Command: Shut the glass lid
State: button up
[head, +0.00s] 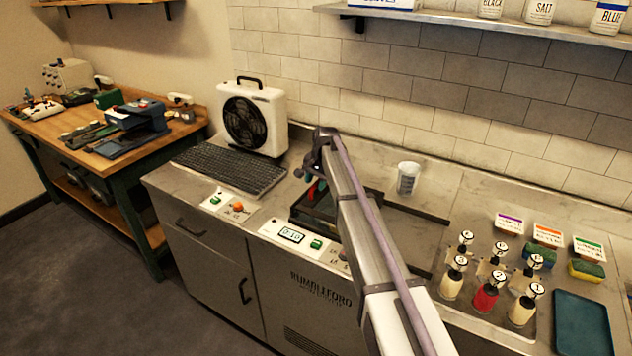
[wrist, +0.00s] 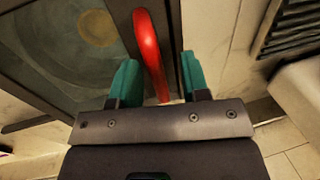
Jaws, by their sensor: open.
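In the wrist view a curved red handle (wrist: 147,32) stands along the edge of a dark-framed glass lid (wrist: 45,35). A blurred yellowish round shape shows through the glass. My gripper (wrist: 160,60) has its two teal fingers apart, one on each side of the red handle. The handle passes between them, and no firm grip shows. In the head view my gripper (head: 317,190) is small and partly hidden by my arm, over the dark unit on the counter. A bit of red shows there. My arm hides much of the lid, and I cannot tell its exact angle.
A control panel (head: 292,236) with a display sits in front of the dark unit. A fan (head: 252,118) stands behind left, a white cup (head: 408,178) behind right. Several bottles (head: 486,292) and a blue tray (head: 582,325) are at right. A shelf (head: 450,22) hangs above.

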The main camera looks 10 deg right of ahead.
notch_tip(320, 180, up, 11)
jog(key=s+d+p, duration=0.1)
jog(key=p, duration=0.9)
jog(key=shift+s+d+f+p, duration=0.2)
jog(key=shift+d+p, duration=0.1)
jog(key=shift+d, duration=0.05)
jog(key=s+f+n+b, duration=0.2)
jog(key=s, duration=1.2)
jog(key=s+d+f+n+g+h+b, duration=0.1)
jog(key=s+f+n+b, duration=0.1)
jog(key=s, duration=1.2)
jog(key=s+f+n+b, duration=0.3)
jog(key=s, duration=1)
jog(key=shift+s+d+f+n+h, duration=0.15)
jog(key=shift+s+n+h, duration=0.25)
